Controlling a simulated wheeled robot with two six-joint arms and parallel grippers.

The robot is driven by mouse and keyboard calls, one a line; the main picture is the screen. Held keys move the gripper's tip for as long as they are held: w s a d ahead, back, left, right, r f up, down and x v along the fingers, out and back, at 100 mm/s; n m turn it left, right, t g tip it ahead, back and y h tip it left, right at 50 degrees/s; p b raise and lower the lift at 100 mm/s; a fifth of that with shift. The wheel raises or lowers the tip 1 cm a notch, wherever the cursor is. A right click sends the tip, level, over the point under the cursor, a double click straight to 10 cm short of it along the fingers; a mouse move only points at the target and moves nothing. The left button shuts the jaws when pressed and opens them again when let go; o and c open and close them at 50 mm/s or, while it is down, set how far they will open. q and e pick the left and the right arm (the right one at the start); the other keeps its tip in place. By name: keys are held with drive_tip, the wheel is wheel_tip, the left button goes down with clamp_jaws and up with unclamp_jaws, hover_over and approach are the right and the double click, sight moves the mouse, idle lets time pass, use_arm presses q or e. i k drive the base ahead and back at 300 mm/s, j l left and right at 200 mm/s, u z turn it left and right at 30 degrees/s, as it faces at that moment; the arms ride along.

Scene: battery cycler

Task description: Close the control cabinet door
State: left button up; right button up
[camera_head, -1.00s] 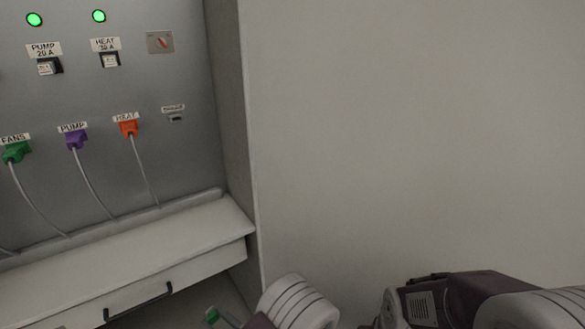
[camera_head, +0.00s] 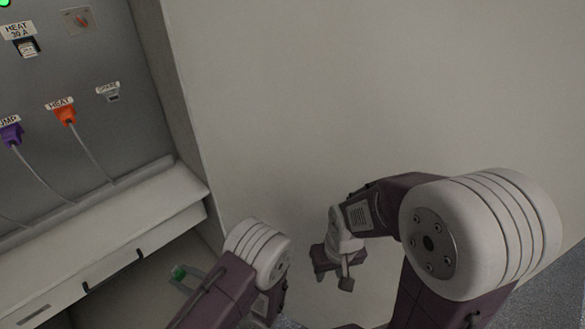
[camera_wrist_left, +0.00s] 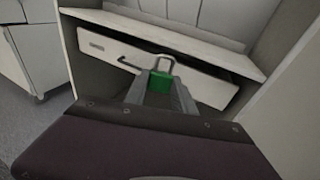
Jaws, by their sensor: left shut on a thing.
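The control cabinet (camera_head: 95,75) stands open at the left of the head view, with its grey inner panel exposed. The door, a large pale panel (camera_head: 350,100), stands open along the cabinet's right edge. It also shows at the right of the left wrist view (camera_wrist_left: 292,115). My left gripper (camera_head: 192,277) is low in front of the cabinet, shut on a small green thing (camera_head: 178,271). In the left wrist view that green thing (camera_wrist_left: 161,84) is at its fingertips.
Orange (camera_head: 64,113) and purple (camera_head: 11,131) plugs with grey cables sit in the panel. Below is a ledge (camera_head: 140,212) and a drawer with a dark handle (camera_head: 115,267). Floor (camera_head: 545,302) shows at lower right. A wheeled unit (camera_wrist_left: 30,50) stands left in the wrist view.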

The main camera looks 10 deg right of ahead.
sight(297, 106)
drive_tip(key=k+l+u, duration=0.5)
drive_tip(key=k+l, duration=0.15)
drive_tip(key=l, duration=0.2)
drive_tip(key=k+l+u, duration=0.5)
drive_tip(key=k+l, duration=0.15)
drive_tip(key=l+u, duration=0.15)
drive_tip(key=l, duration=0.25)
drive_tip(key=l+u, duration=0.15)
drive_tip(key=l, duration=0.25)
drive_tip(key=k+l+u, duration=0.15)
drive_tip(key=l, duration=0.25)
drive_tip(key=l+u, duration=0.15)
drive_tip(key=l, duration=0.3)
drive_tip(key=k+l+u, duration=0.15)
drive_tip(key=l, duration=0.2)
drive_tip(key=k+l+u, duration=0.15)
drive_tip(key=l, duration=0.25)
drive_tip(key=k+l+u, duration=0.15)
drive_tip(key=l, duration=0.25)
drive_tip(key=i, duration=0.05)
